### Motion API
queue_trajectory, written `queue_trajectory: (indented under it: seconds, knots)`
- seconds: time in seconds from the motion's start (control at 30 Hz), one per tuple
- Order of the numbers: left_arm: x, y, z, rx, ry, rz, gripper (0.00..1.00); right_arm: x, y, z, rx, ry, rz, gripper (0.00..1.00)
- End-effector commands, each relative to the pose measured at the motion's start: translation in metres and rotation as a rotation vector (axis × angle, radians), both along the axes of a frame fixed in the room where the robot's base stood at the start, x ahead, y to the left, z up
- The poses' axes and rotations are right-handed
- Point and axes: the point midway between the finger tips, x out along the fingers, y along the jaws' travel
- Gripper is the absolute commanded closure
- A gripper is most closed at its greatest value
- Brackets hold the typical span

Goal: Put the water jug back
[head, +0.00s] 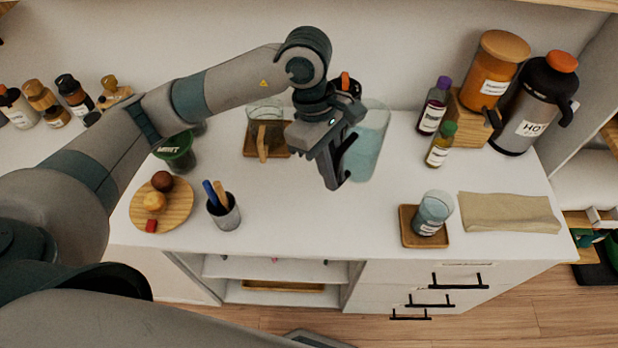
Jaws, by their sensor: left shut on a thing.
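The water jug (370,143) is a clear, bluish vessel near the middle of the white counter, partly hidden behind my left gripper. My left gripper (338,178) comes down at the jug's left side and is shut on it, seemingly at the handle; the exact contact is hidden. The jug looks roughly upright. I cannot tell whether its base touches the counter. My right gripper is not in the head view.
Left of the jug, a glass container (265,112) stands at a brown wooden tray (251,146). A pen cup (225,214) and a round board (178,207) are front left. A glass (433,210), small bottles (432,108) and a dark flask (523,118) stand right. The front middle is clear.

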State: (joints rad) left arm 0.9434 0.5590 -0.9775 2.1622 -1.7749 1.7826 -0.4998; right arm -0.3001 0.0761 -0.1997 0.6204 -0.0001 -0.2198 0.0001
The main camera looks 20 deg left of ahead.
Motion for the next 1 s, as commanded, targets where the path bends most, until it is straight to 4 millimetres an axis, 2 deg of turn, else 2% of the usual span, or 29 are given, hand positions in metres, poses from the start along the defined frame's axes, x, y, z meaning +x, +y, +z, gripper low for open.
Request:
queue_trajectory:
  seconds: [0.2, 0.5, 1.0]
  knots:
    - [-0.002, -0.029, 0.003, -0.004, -0.003, 0.286, 1.00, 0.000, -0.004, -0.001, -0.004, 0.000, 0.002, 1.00]
    - [-0.004, -0.052, 0.006, -0.004, -0.002, 0.567, 1.00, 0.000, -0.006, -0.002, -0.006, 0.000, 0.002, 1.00]
    - [-0.004, -0.056, 0.007, -0.002, 0.000, 0.632, 1.00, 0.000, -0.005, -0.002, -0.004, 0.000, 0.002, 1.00]
